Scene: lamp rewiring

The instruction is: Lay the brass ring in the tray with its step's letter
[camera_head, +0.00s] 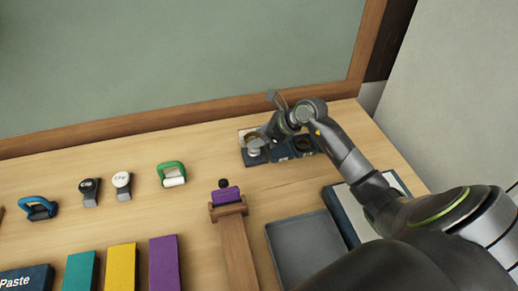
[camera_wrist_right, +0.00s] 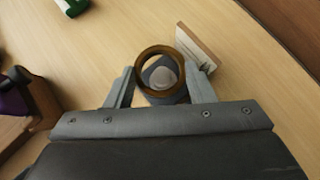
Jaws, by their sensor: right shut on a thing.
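The brass ring (camera_wrist_right: 140,76) is between the fingertips of my right gripper (camera_wrist_right: 162,84) in the right wrist view. The gripper is shut on it. Through the ring I see a grey dome-topped piece (camera_wrist_right: 162,76) on a dark base, below it. In the head view my right gripper (camera_head: 256,138) is at the back of the table, over the left end of a row of small dark blue trays (camera_head: 282,153). White marks on the trays are too small to read. A dark round part (camera_head: 303,144) sits at the row's right end. My left gripper is not in view.
A pale card (camera_wrist_right: 199,45) stands beside the ring. A grey tray (camera_head: 292,250) lies at front right. A wooden stand with a purple piece (camera_head: 226,196), a green-handled part (camera_head: 172,174), and teal, yellow and purple blocks (camera_head: 120,268) are left. A wood-framed green board (camera_head: 180,60) bounds the back.

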